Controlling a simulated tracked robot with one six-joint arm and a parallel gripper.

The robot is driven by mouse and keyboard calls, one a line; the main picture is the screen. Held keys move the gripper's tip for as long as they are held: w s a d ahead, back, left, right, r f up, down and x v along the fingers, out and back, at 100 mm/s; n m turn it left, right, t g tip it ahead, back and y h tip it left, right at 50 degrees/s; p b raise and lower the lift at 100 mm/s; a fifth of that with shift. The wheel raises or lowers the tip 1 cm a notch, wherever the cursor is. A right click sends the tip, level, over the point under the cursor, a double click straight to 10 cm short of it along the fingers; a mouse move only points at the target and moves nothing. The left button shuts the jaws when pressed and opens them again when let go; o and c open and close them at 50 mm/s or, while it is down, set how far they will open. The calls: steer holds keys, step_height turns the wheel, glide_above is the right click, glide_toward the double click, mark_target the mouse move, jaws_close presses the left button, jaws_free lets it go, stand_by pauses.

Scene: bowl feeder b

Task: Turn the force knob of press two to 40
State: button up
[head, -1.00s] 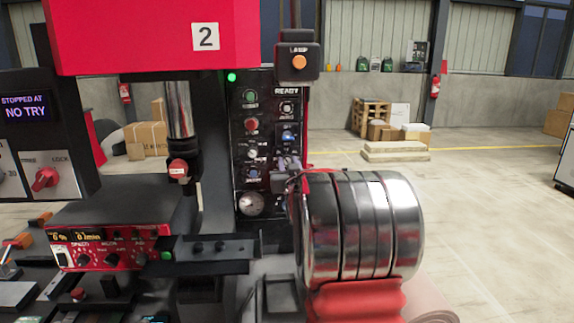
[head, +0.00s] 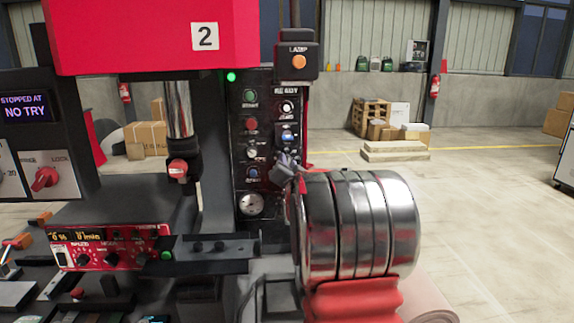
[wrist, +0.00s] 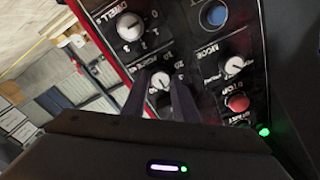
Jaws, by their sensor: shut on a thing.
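The control panel (head: 262,205) of press two (head: 150,35), the red machine with the "2" plate, faces me at the middle of the head view. In the wrist view a small light-coloured knob (wrist: 160,79) with a numbered scale sits between the fingertips of my gripper (wrist: 160,88). The gripper is shut on this knob; its label is partly hidden and too blurred to read surely. The knob's exact setting cannot be read. In the head view my gripper (head: 284,164) is at the panel's right column and hides the knob there.
A dwell knob (wrist: 130,27), a mode knob (wrist: 208,63), a red stop button (wrist: 237,103) and a blue button (wrist: 213,15) lie close around the fingers. A lamp box (head: 298,61) juts out above the panel. Open floor lies to the right.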

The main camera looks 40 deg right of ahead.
steer(key=shift+w+a+f, duration=0.1)
steer(key=shift+a+f, duration=0.05)
steer(key=shift+f, duration=0.25)
steer(key=o, duration=0.7)
steer(key=shift+c, duration=0.2)
steer(key=o, duration=0.4)
steer(key=shift+r, duration=0.25)
steer(key=v, duration=1.3)
steer(key=shift+s+a, duration=0.15)
steer(key=shift+s, duration=0.15)
steer(key=shift+f, duration=0.1)
